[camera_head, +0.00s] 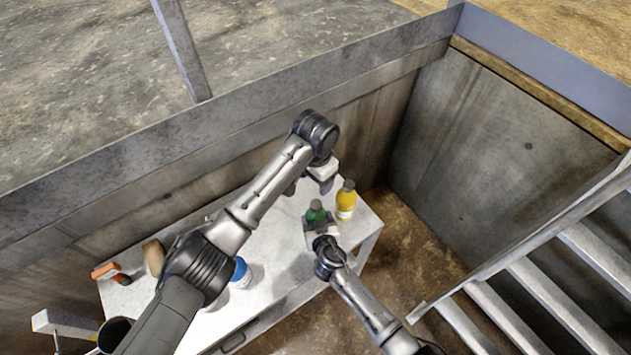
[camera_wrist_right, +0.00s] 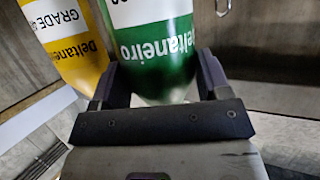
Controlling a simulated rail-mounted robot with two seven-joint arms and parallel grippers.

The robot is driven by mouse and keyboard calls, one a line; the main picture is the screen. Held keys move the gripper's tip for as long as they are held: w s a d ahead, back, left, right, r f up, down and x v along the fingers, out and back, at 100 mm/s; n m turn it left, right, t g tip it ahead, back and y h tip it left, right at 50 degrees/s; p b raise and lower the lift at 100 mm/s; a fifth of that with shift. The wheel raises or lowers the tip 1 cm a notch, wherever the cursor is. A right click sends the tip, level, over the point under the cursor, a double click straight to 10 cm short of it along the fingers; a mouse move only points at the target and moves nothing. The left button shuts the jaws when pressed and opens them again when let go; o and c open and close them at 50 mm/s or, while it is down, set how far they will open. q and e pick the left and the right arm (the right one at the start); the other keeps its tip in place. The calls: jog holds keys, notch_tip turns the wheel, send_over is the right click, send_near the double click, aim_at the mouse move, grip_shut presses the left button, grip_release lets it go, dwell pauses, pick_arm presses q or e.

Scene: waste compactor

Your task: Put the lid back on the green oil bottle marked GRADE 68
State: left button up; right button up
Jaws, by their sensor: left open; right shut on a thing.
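The green oil bottle (camera_head: 315,213) stands on the white table with a small greyish top; I cannot tell whether that is its lid or a bare neck. My right gripper (camera_head: 318,225) is shut on the bottle's body from the near side. In the right wrist view the green bottle (camera_wrist_right: 160,65) sits between the two fingers; its white label is partly cut off and the grade cannot be read. My left gripper (camera_head: 309,186) is open above the table, just behind the green bottle and apart from it. I cannot make out a loose lid.
A yellow bottle (camera_head: 345,203) with a dark cap stands close right of the green one. A blue-and-white container (camera_head: 240,274), a brown item (camera_head: 153,257) and an orange-and-black item (camera_head: 108,272) stand farther left on the table (camera_head: 278,243). Concrete walls enclose the pit; metal stairs (camera_head: 540,298) are at right.

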jog(key=o, duration=1.8)
jog(key=p+v, duration=0.2)
jog(key=v, duration=1.2)
jog(key=shift+w, duration=0.1)
